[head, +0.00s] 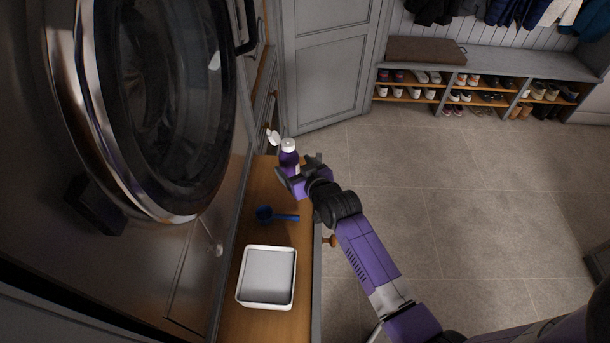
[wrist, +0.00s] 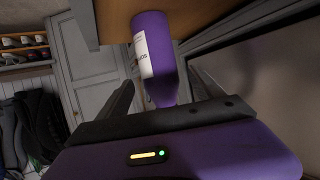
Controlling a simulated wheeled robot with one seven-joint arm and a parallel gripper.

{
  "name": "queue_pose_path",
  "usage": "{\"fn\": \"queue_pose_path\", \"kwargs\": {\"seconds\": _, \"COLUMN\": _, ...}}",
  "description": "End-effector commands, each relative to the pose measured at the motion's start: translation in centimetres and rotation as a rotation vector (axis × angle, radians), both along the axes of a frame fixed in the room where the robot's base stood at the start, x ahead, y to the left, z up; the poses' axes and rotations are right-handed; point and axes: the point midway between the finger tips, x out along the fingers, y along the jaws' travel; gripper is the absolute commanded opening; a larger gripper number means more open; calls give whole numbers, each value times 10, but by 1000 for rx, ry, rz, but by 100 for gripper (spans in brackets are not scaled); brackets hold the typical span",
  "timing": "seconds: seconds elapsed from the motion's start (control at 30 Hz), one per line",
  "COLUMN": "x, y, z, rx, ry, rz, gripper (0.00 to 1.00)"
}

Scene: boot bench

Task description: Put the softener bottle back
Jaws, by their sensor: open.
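The softener bottle (head: 289,160) is purple with a white top and stands upright at the far end of the wooden bench top (head: 263,188). A small white piece, seemingly its flipped-open lid (head: 273,137), shows beside the top. My gripper (head: 298,176) is at the bottle, with the jaws open. In the wrist view the purple bottle (wrist: 160,60), with a pale label, shows between my two spread fingers. I cannot tell whether either finger touches it.
A blue scoop (head: 278,216) and a white square tub (head: 265,305) are nearer on the bench top. An open round washer door (head: 150,100) hangs at the left. A shoe bench (head: 500,66) stands against the back wall. The tiled floor (head: 470,200) is clear.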

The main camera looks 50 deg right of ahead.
Motion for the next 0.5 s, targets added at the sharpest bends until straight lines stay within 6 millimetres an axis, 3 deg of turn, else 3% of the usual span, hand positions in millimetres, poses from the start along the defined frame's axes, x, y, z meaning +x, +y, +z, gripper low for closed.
{"fn": "queue_pose_path", "kwargs": {"seconds": 0.2, "x": -37, "y": 15, "z": 15, "rx": 0, "ry": 0, "rz": 0, "gripper": 77}}
{"fn": "queue_pose_path", "kwargs": {"seconds": 0.5, "x": -64, "y": 26, "z": 28, "rx": 0, "ry": 0, "rz": 0, "gripper": 77}}
